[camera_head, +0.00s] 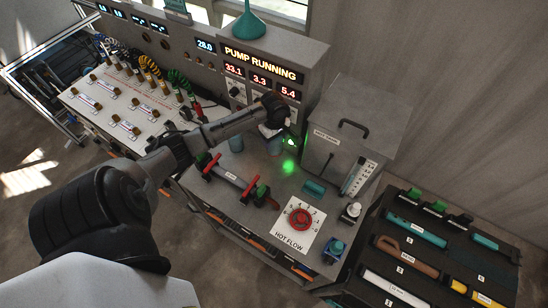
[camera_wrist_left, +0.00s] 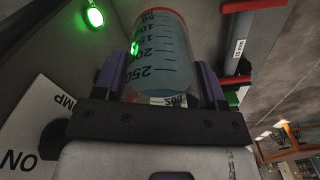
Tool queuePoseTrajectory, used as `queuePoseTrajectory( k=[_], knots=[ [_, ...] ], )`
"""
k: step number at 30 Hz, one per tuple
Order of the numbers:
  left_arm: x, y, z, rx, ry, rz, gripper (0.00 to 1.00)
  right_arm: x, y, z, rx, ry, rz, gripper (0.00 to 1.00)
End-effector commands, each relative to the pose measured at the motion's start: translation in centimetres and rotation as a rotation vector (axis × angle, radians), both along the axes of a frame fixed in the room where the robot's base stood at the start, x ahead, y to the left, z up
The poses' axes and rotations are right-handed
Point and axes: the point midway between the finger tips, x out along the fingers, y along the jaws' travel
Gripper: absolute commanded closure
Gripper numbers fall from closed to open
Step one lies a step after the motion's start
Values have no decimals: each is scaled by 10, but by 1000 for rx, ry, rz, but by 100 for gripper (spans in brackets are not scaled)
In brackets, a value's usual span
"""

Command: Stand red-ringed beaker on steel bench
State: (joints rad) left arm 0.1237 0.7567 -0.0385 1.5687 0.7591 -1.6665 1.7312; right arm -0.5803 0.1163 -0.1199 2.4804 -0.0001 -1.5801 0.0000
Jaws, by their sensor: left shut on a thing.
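In the left wrist view, a clear graduated beaker (camera_wrist_left: 158,50) with a red ring at its far rim and bluish liquid sits between the purple fingers of my left gripper (camera_wrist_left: 163,75). The fingers are shut on its sides. In the head view my left gripper (camera_head: 272,134) is at the rear of the steel bench (camera_head: 250,218), below the pump display. A small part of the beaker (camera_head: 275,148) shows under it. The arm hides much of it, and I cannot tell whether its base touches the bench.
A grey lidded box (camera_head: 350,130) is close on the right. A red-handled pipe (camera_head: 232,180) and the hot flow dial (camera_head: 299,218) are in front. A dark tool rack (camera_head: 420,255) stands at right.

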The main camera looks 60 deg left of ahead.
Motion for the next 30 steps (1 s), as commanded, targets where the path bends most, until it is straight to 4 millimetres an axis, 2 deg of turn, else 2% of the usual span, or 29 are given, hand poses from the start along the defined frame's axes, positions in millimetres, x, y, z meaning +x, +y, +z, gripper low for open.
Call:
queuePoseTrajectory(
  k=[3,9,13,20,25,30],
  knots=[
    [0,-1,-32,-3,4,1,66,0,1,0,2,0,-2,10],
    [0,-1,-72,-1,1,0,66,0,1,-2,2,0,-2,10],
    [0,0,-88,-1,0,0,66,0,0,-3,1,0,-1,10],
    [1,0,-100,-1,-1,-1,66,0,-1,-4,-5,0,4,10],
    [1,0,-122,-1,1,1,66,0,-2,-7,-8,1,6,10],
    [1,0,-133,0,-1,-1,66,0,-2,-7,-8,1,6,10]
  ],
)
